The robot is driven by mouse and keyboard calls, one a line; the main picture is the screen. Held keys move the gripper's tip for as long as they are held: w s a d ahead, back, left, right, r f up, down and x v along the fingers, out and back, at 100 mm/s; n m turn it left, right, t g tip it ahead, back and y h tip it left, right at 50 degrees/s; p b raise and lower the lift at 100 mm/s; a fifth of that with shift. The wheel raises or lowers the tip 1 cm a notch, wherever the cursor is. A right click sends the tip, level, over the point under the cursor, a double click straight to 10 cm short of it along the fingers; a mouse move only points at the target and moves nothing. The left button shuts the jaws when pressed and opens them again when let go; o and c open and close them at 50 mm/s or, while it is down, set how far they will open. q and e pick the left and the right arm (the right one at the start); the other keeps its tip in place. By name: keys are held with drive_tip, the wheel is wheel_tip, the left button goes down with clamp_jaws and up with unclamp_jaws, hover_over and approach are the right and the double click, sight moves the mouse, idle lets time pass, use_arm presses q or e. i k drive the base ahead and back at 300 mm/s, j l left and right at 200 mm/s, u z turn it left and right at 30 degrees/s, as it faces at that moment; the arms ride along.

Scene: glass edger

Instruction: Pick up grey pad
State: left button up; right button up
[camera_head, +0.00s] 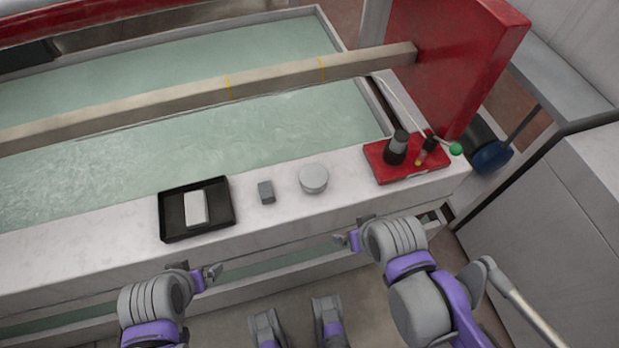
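A small grey block (266,191), which looks like the grey pad, lies on the white ledge between a black tray and a round disc. Nothing touches it. My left gripper (204,273) is in front of the ledge, below and left of the pad in the picture. My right gripper (352,234) is near the ledge's front edge, below and right of the pad. Both are apart from the pad and hold nothing that I can see. Their finger gaps are too small and turned to judge.
The black tray (165,222) holds a white block (196,207). A round grey disc (313,178) sits right of the pad. A red tray (437,173) holds a dark bottle (396,148). Behind the ledge (345,200) is a water basin (250,132) crossed by a beam (290,76).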

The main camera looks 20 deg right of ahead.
sight(266, 192)
drive_tip(key=l+u, duration=0.1)
drive_tip(key=u, duration=1.45)
drive_tip(key=k+l+u, duration=0.15)
drive_tip(key=k+l, duration=0.2)
drive_tip(key=l, duration=0.1)
